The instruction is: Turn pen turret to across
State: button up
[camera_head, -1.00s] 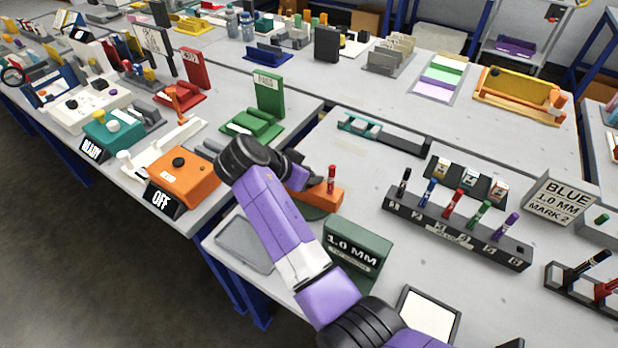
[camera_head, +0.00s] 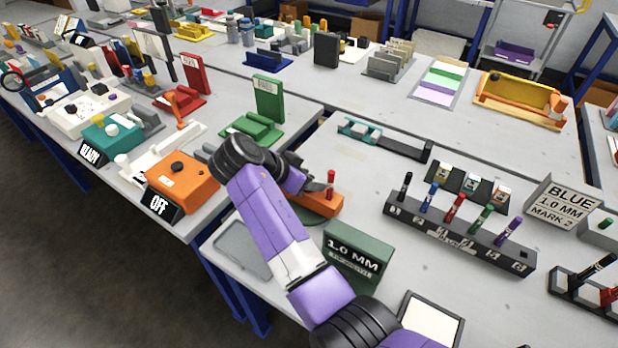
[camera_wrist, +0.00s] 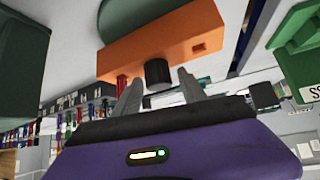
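The pen turret is an orange bar (camera_head: 322,205) on a round green disc (camera_head: 309,217), with an upright red pen (camera_head: 331,181) near its right end. In the wrist view the orange bar (camera_wrist: 190,27) shows from close up, with a square hole at one end and the red pen (camera_wrist: 121,84) at the other. A black knob (camera_wrist: 158,72) stands out from the middle of the bar. My gripper (camera_wrist: 158,80) is open, its fingers on either side of the knob with gaps visible. In the head view my wrist hides the turret's left part.
A green block marked 1.0 MM (camera_head: 357,257) stands close in front of the turret. A pen rack (camera_head: 460,235) with several coloured pens is to the right. An orange box marked OFF (camera_head: 183,180) is on the left table. A grey tray (camera_head: 245,247) lies nearby.

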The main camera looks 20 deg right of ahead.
jog(key=shift+a+r, duration=0.1)
jog(key=v, duration=0.7)
jog(key=shift+a+r+b, duration=0.2)
jog(key=shift+b, duration=0.1)
jog(key=shift+s, duration=0.1)
